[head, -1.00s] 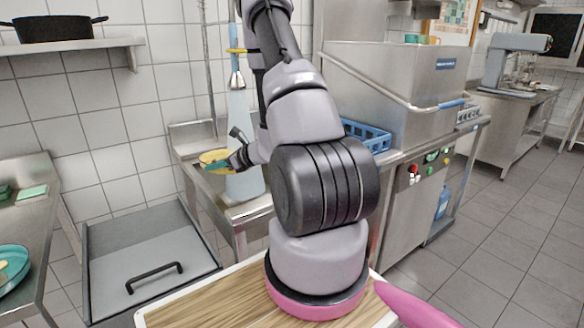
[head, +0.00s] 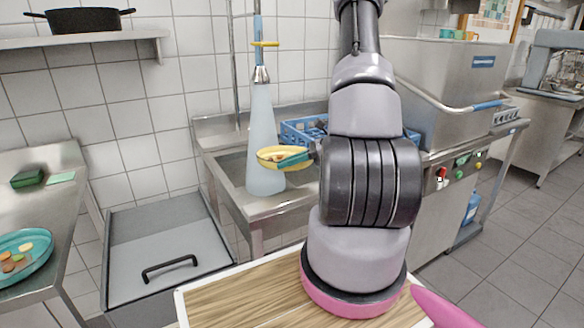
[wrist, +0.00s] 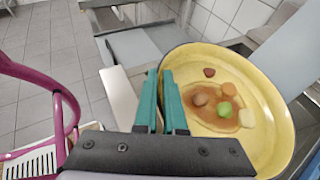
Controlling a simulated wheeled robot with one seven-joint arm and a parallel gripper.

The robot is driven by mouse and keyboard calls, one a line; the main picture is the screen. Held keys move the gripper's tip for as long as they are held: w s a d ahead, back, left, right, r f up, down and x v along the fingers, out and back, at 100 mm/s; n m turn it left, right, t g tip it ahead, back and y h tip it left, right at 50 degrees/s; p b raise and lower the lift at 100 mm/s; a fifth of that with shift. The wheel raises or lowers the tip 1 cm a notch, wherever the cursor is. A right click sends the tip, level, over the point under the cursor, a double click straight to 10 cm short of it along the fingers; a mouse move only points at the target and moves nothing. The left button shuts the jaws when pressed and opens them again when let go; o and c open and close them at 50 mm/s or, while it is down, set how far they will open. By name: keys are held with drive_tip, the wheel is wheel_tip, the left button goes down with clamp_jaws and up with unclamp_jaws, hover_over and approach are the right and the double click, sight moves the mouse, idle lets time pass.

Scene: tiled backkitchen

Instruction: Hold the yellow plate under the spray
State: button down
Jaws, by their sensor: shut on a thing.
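The yellow plate (head: 268,161) is raised above the sink in the head view, overlapping the spray cone (head: 262,110). The cone hangs from the spray nozzle (head: 261,75) and also shows below the plate. I cannot tell whether the plate is inside the spray or in front of it. My gripper (head: 296,159) is shut on the plate's rim, with teal fingers. In the wrist view, the fingers (wrist: 166,78) grip the left rim of the plate (wrist: 262,88). Brown sauce (wrist: 211,116) and several food bits lie on the plate.
The steel sink (head: 236,205) stands below the plate. A blue crate (head: 300,131) is behind my arm, beside the steel dishwasher (head: 440,75). A counter at left holds a teal plate (head: 38,262) with food and a green sponge (head: 27,178). A lidded grey bin (head: 165,245) stands between.

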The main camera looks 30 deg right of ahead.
sight(268, 158)
drive_tip(key=w, duration=1.7)
drive_tip(key=shift+w+a, duration=0.35)
drive_tip(key=shift+d, duration=0.15)
drive_tip(key=d, duration=0.2)
drive_tip(key=shift+d, duration=0.35)
idle(0.4)
